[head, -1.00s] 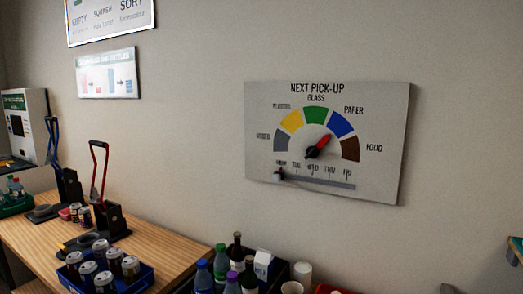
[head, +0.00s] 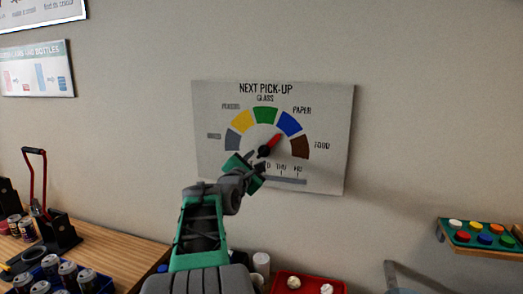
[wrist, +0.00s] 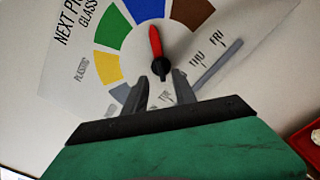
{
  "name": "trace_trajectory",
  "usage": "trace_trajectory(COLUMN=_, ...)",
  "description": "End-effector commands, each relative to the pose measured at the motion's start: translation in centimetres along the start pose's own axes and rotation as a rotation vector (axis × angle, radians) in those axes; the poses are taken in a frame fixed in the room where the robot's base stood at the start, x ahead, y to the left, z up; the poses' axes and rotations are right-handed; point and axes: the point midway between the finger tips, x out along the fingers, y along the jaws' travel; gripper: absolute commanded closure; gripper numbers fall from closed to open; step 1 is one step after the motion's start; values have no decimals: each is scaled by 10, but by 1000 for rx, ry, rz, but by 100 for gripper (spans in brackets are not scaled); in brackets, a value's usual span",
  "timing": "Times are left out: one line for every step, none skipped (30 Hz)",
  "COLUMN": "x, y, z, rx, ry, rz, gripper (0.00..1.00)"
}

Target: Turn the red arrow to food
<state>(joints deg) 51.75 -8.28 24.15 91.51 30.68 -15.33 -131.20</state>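The grey NEXT PICK-UP board (head: 215,100) hangs on the wall with a dial of coloured segments. The red arrow (head: 274,141) points up and right at the blue paper segment (head: 290,123). The brown food segment (head: 300,147) lies just clockwise of it. In the wrist view the arrow (wrist: 155,42) points at the blue segment (wrist: 145,10), near its brown neighbour (wrist: 190,12). My gripper (wrist: 160,80) is open, its two fingers apart just beside the arrow's dark hub (wrist: 160,68). Nothing is between them; contact with the hub cannot be told. My gripper covers the board's lower left in the head view.
A slider track (wrist: 220,62) runs below the dial, close to the right finger. A wooden table (head: 130,245) with cans and a can crusher (head: 50,235) stands at left. A red tray (head: 310,283) is below; a shelf with coloured buttons (head: 480,235) is at right.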

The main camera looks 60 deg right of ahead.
Motion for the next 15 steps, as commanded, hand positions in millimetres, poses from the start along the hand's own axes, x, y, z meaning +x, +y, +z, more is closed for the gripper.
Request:
trace_trajectory(x=8, y=0, z=1, rx=-1, ry=2, rz=-4, gripper=67)
trace_trajectory(x=14, y=0, z=2, rx=0, ry=1, rz=-5, gripper=67)
trace_trajectory(x=22, y=0, z=2, rx=0, ry=2, rz=-5, gripper=67)
trace_trajectory(x=28, y=1, z=2, rx=1, ry=3, rz=-4, gripper=67)
trace_trajectory(x=35, y=0, z=2, rx=1, ry=2, rz=-4, gripper=67)
trace_trajectory(x=42, y=0, z=2, rx=1, ry=2, rz=-5, gripper=67)
trace_trajectory(x=48, y=0, z=2, rx=2, ry=3, rz=-4, gripper=67)
trace_trajectory(x=52, y=1, z=1, rx=2, ry=3, rz=-3, gripper=67)
trace_trajectory(x=58, y=0, z=1, rx=2, ry=3, rz=-3, gripper=67)
trace_trajectory(x=61, y=0, z=1, rx=2, ry=3, rz=-3, gripper=67)
trace_trajectory(x=64, y=0, z=0, rx=3, ry=3, rz=-3, gripper=67)
trace_trajectory(x=67, y=0, z=0, rx=3, ry=4, rz=-2, gripper=67)
trace_trajectory(x=68, y=0, z=-1, rx=3, ry=4, rz=-2, gripper=67)
trace_trajectory(x=68, y=0, z=-1, rx=4, ry=4, rz=-1, gripper=67)
trace_trajectory(x=69, y=0, z=-2, rx=4, ry=5, rz=-1, gripper=67)
